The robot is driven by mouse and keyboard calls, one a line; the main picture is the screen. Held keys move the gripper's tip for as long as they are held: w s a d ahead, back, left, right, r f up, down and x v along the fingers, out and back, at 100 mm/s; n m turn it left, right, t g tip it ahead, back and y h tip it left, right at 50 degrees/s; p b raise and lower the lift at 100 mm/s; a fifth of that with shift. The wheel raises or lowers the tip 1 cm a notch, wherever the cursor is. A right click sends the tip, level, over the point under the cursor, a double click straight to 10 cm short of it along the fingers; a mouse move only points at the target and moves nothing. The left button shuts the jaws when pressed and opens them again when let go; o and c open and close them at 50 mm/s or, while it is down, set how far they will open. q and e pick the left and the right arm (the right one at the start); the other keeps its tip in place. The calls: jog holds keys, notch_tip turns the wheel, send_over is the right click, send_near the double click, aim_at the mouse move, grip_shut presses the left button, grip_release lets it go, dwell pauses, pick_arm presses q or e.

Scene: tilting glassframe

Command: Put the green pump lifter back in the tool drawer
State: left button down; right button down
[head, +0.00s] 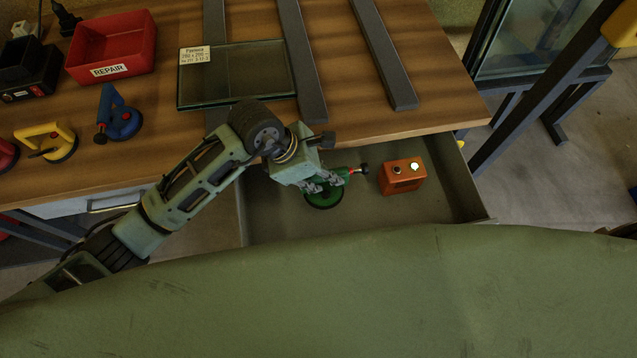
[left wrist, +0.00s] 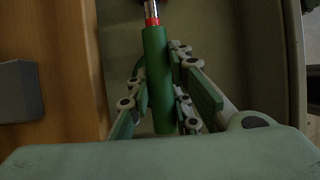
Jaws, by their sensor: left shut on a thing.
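The green pump lifter (head: 324,198) is inside the open tool drawer (head: 270,222), low over or on its floor; I cannot tell if it touches. Its round green cup faces down, and its handle has a red band and a dark knob. My left gripper (head: 322,183) is shut on its handle. In the left wrist view, the green handle (left wrist: 158,85) lies between the two fingers of the left gripper (left wrist: 165,95), with the red band beyond them. My right gripper is not in view.
An orange box (head: 401,176) sits in the drawer to the right of the lifter. On the wooden bench are a labelled glass pane (head: 240,78), dark rails (head: 383,55), a red REPAIR bin (head: 112,50), and blue (head: 117,118) and yellow (head: 48,140) lifters.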

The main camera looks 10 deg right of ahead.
aim_at(316, 200)
pick_arm(q)
jog(key=shift+w+a+f, duration=0.2)
jog(key=shift+a+f, duration=0.15)
jog(key=shift+a, duration=0.1)
notch_tip(316, 200, down, 4)
jog(key=b, duration=0.3)
jog(key=shift+r, duration=0.1)
jog(key=shift+f, duration=0.2)
jog(key=c, duration=1.6)
grip_release()
